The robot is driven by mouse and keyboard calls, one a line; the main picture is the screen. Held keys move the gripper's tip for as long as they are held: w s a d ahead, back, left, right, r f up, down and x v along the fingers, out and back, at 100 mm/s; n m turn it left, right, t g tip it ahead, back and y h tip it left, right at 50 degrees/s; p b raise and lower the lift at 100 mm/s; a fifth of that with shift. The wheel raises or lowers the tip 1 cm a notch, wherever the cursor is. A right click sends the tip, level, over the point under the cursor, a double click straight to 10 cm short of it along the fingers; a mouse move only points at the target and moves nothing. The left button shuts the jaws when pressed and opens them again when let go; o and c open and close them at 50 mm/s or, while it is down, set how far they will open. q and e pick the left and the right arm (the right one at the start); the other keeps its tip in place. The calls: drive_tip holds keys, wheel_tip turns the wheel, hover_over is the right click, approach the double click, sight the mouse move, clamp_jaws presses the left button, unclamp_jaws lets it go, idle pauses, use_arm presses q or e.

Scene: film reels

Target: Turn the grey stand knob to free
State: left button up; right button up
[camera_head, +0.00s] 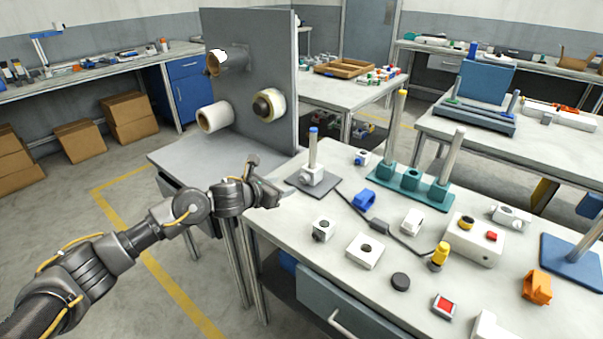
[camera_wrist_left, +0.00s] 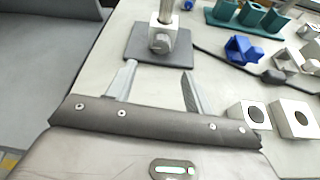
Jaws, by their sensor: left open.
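The grey stand (camera_head: 313,176) is an upright post with a blue tip, rising from a light block on a dark square base plate near the left end of the workbench. Its grey knob (camera_wrist_left: 159,43) sticks out of the block's near side in the left wrist view. My left gripper (camera_head: 268,182) is just left of the stand, over the bench edge. In the left wrist view its two fingers (camera_wrist_left: 158,72) are apart and empty, with the knob beyond their tips and not touched. How the knob is set cannot be told. My right gripper is not in view.
A blue clamp part (camera_head: 363,199) and a black cable lie right of the stand. A teal base with posts (camera_head: 410,185) stands behind. White blocks (camera_head: 365,250) lie in front. A tall grey panel (camera_head: 268,90) with reels stands at the back left.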

sight(302, 180)
use_arm(q)
drive_tip(key=shift+w+d+f, duration=0.15)
drive_tip(key=shift+w+d, duration=0.45)
drive_tip(key=x, duration=0.7)
drive_tip(key=shift+w+d+f, duration=0.15)
drive_tip(key=shift+w+f, duration=0.05)
drive_tip(key=shift+w, duration=0.05)
drive_tip(key=shift+w+d+f, duration=0.15)
drive_tip(key=shift+w+d, duration=0.05)
drive_tip(key=shift+w, duration=0.15)
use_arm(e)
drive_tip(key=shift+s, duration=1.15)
use_arm(q)
drive_tip(key=c, duration=1)
drive_tip(key=shift+f, duration=0.1)
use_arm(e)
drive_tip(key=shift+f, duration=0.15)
